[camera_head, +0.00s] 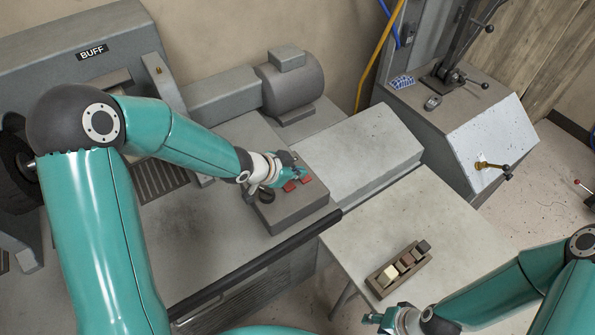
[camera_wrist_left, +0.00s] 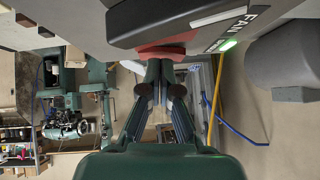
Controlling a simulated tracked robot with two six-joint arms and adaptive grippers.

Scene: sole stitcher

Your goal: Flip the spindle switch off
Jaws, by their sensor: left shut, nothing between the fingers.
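The grey control box (camera_head: 292,208) sits on the front of the buffing machine. Two red switches show on its top, one at the right (camera_head: 306,180) and one beside it (camera_head: 289,186); I cannot read which is the spindle switch. My left gripper (camera_head: 281,170) is at the box, next to the red switches. In the left wrist view its shut, empty fingers (camera_wrist_left: 160,68) reach a red switch (camera_wrist_left: 160,51); whether they touch it is unclear. A "FAN" label (camera_wrist_left: 240,27) and a lit green lamp (camera_wrist_left: 228,45) are beside it. My right gripper (camera_head: 374,318) is low over the table's front.
A black knob (camera_head: 266,195) stands on the box left of the switches. A grey motor (camera_head: 290,82) is behind. A small table (camera_head: 440,215) holds a wooden tray (camera_head: 378,287) with several blocks. Another grey machine (camera_head: 490,130) with levers stands at the right.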

